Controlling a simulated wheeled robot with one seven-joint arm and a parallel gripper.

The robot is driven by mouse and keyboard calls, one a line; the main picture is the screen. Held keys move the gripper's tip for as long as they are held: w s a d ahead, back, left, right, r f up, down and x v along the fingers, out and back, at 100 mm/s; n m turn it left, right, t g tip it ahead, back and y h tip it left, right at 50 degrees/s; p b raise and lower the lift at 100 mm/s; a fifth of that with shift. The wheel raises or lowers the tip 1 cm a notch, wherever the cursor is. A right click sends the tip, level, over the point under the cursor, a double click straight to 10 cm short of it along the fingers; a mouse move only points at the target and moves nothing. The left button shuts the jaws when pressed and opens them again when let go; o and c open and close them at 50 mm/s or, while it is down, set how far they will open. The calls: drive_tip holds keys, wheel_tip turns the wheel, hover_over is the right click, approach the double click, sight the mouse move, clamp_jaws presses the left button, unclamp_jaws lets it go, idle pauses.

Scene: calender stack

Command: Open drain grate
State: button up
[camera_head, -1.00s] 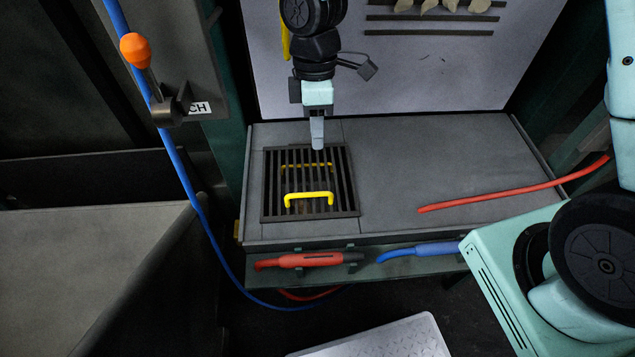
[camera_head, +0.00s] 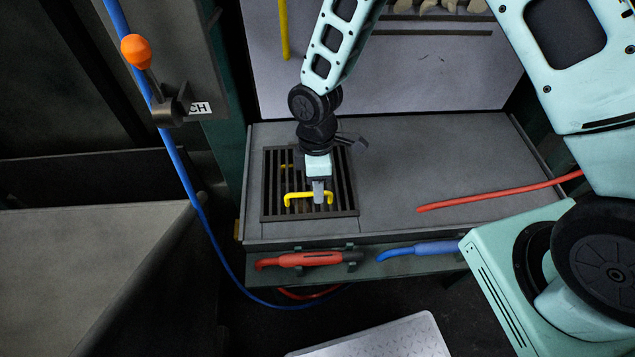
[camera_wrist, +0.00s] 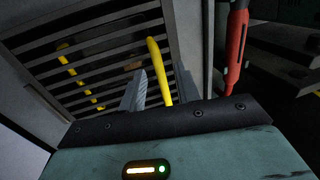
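The drain grate (camera_head: 348,196) is a dark barred square lying flat in the grey platform. The near handle (camera_head: 298,196) stands up from the bars. My gripper (camera_head: 318,197) points down at the right part of the near handle. In the wrist view, my gripper (camera_wrist: 163,82) has its fingers apart, one on each side of the near handle (camera_wrist: 157,68). Gaps show beside the bar, so it looks ungripped.
A red hose (camera_head: 490,196) lies on the platform's right side. Red (camera_head: 305,259) and blue (camera_head: 425,249) handled hoses rest on the front ledge. An orange-knobbed lever (camera_head: 136,47) and a long blue hose (camera_head: 176,160) are at left.

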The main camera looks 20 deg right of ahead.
drive_tip(key=shift+c, duration=0.2)
clamp_jaws()
drive_tip(key=shift+r, duration=0.1)
